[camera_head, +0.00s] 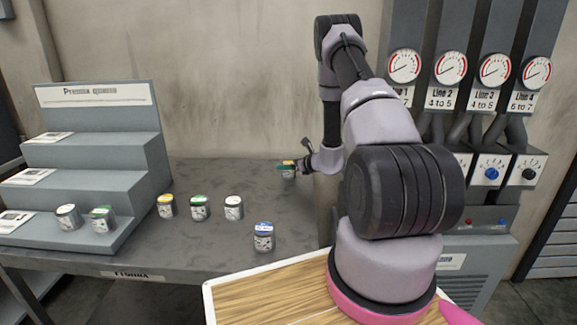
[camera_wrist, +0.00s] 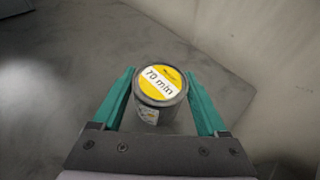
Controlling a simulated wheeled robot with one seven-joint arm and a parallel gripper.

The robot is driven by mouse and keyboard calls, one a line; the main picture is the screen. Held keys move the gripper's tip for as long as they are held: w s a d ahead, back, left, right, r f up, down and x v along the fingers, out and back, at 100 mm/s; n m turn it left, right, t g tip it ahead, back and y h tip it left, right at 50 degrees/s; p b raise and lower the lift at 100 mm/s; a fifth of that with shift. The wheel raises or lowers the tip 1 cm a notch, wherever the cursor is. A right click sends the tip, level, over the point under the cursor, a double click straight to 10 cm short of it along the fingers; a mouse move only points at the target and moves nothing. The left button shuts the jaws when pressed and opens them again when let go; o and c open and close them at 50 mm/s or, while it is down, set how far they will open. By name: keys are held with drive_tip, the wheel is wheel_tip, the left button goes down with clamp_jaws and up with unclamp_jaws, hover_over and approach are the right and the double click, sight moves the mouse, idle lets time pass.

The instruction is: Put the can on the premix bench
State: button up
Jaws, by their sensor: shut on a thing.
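A small grey can with a yellow lid reading "70 min" (camera_wrist: 160,83) sits between the green fingers of my gripper (camera_wrist: 160,76) in the wrist view. My gripper is shut on it, one finger on each side. In the head view, this can (camera_head: 289,173) and my gripper (camera_head: 287,165) are at the back right of the grey bench (camera_head: 225,174), near the wall. I cannot tell whether the can's base touches the bench top. The bench's front label is too blurred to read surely.
A stepped grey rack with a "Premix" sign (camera_head: 95,95) stands on the left, with two cans on its lowest step. Several cans stand along the bench front, including a blue-lidded one (camera_head: 263,237). Gauges (camera_head: 450,68) line the right wall. The bench's back middle is clear.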

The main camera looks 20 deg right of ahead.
drive_tip(key=shift+f, duration=0.15)
drive_tip(key=o, duration=1.5)
